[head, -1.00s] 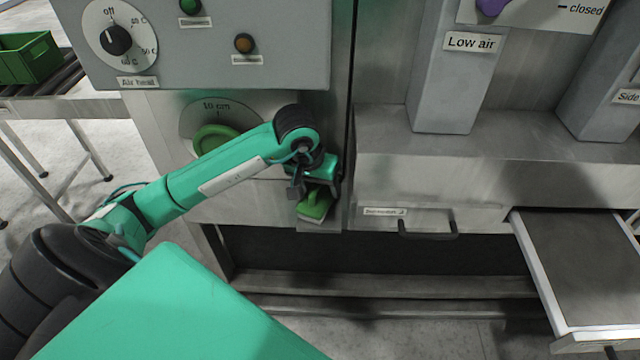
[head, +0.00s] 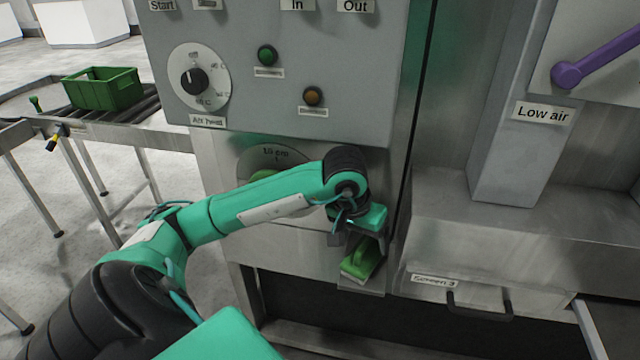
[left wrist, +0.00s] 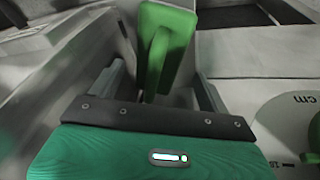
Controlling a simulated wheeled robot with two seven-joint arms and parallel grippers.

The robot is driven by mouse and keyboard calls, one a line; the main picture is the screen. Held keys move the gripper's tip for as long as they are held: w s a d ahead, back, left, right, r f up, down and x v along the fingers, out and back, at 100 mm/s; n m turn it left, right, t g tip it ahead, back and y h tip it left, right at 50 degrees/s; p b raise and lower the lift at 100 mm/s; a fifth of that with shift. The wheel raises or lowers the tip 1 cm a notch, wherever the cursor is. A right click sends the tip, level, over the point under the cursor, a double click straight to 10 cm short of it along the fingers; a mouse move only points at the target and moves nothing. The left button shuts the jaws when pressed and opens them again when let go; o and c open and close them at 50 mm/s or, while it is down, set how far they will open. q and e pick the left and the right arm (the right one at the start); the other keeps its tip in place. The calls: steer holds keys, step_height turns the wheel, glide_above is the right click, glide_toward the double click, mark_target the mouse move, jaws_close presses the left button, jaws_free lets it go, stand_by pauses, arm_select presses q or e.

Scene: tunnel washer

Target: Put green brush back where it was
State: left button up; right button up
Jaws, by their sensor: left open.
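The green brush (head: 364,258) sits at a small metal holder (head: 362,286) on the lower right edge of the machine's front panel. It also shows in the left wrist view (left wrist: 166,48), with its handle running down between my fingers. My left gripper (head: 350,238) is just above and beside the brush, and in the left wrist view (left wrist: 158,80) its two fingers stand apart on either side of the handle, with gaps visible. Part of the brush is hidden behind my gripper in the head view. My right gripper is not in view.
A control panel with a dial (head: 195,82) is above my left arm. A round gauge plate (head: 270,158) is behind my forearm. A screen drawer with a handle (head: 480,304) is to the right. A green crate (head: 103,90) stands on the roller conveyor at left.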

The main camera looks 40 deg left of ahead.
mark_target(348, 256)
arm_select(q)
steer(key=s, duration=0.1)
steer(key=s+a+b, duration=0.1)
steer(key=s, duration=0.2)
steer(key=shift+a+f, duration=0.2)
steer(key=shift+f, duration=0.05)
steer(key=s+a+b, duration=0.2)
steer(key=s+b, duration=0.2)
steer(key=s, duration=0.2)
steer(key=shift+s+r, duration=0.2)
steer(key=shift+s, duration=0.2)
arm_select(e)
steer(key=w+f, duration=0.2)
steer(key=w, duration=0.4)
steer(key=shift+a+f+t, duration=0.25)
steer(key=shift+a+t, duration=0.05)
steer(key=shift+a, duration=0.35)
